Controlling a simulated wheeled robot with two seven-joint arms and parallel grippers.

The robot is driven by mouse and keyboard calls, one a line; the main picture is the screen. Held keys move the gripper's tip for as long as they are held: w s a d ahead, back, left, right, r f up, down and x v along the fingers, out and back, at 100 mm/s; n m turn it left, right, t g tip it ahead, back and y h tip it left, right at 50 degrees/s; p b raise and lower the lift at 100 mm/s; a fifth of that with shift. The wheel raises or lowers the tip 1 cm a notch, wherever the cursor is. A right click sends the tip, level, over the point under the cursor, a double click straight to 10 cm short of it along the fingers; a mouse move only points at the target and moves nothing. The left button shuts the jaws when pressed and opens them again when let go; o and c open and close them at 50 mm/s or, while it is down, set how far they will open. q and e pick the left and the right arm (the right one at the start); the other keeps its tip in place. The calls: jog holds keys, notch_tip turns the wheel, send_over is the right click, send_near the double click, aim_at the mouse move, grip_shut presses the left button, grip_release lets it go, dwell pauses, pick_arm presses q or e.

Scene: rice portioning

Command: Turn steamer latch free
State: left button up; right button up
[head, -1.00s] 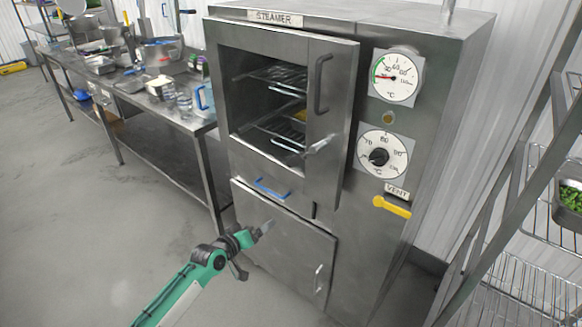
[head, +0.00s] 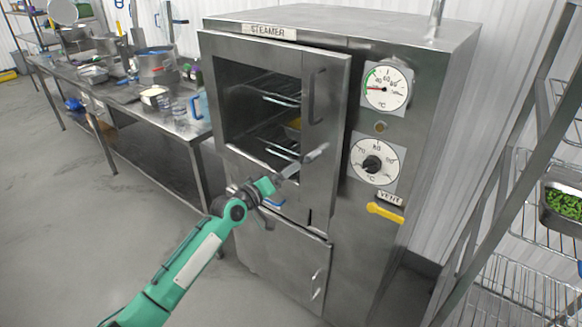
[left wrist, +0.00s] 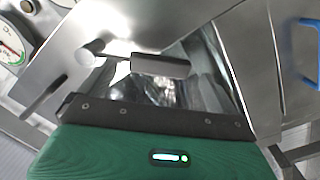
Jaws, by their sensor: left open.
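The steamer (head: 400,60) is a steel cabinet with a windowed upper door (head: 254,48). Its latch (head: 317,153) is a small light grey lever low on the door's right side, below the dark vertical handle (head: 318,97). In the left wrist view the latch (left wrist: 160,66) shows as a grey bar beside a pale round knob, in front of the gripper. My left gripper (head: 284,174) is open just left of and below the latch, in front of the door. I cannot tell whether it touches the latch. My right gripper is not in view.
A blue handle (head: 274,204) below the window is partly hidden by my gripper. A yellow vent lever (head: 385,212) and two dials are on the right panel. A wire rack (head: 530,240) stands right, a cluttered steel table (head: 150,125) left. Floor is clear in front.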

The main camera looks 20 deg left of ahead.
pick_arm(q)
jog(key=shift+x, duration=2.15)
jog(key=shift+a, duration=0.1)
jog(key=c, duration=1.4)
